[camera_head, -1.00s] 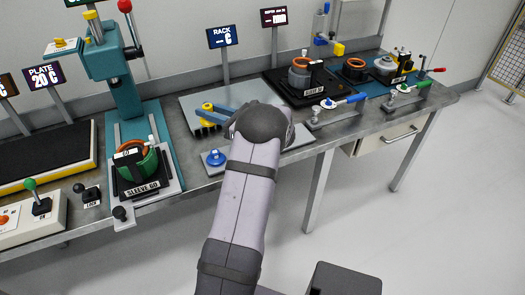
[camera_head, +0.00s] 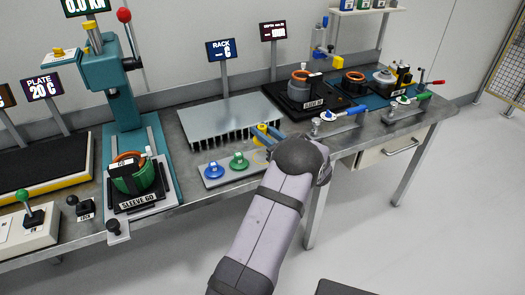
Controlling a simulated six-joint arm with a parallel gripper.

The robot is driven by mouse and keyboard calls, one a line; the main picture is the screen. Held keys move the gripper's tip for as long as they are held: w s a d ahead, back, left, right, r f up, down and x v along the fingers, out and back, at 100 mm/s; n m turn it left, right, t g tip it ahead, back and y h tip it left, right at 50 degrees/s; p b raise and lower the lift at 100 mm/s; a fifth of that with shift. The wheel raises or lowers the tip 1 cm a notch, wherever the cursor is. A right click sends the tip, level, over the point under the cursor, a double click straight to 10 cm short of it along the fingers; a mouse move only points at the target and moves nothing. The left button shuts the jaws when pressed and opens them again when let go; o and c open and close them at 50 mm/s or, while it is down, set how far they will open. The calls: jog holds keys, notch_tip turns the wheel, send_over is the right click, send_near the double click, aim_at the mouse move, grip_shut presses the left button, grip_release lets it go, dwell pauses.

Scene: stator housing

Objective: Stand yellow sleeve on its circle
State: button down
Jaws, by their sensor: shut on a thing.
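A blue knob-shaped piece (camera_head: 214,170) and a green one (camera_head: 239,161) stand on this strip. The strip's right end is hidden by my gripper and arm, and no circle for the yellow sleeve can be made out. I cannot tell how high the sleeve is.
The finned rack plate (camera_head: 215,118) lies behind the strip. A teal press (camera_head: 125,95) with a green stator part (camera_head: 138,176) stands at left. A black stand with an orange-ringed housing (camera_head: 301,88) and small toggle clamps (camera_head: 332,118) are at right.

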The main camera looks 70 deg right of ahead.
jog(key=shift+f+p, duration=0.5)
jog(key=shift+f, duration=3.1)
jog(key=shift+f, duration=0.2)
jog(key=c, duration=1.5)
grip_release()
jog(key=shift+r, duration=0.2)
jog(key=shift+s+a+f, duration=0.15)
jog(key=shift+s, duration=0.1)
jog(key=b+v, duration=0.3)
jog(key=v, duration=0.8)
jog(key=shift+s+a, duration=0.1)
jog(key=shift+s, duration=0.1)
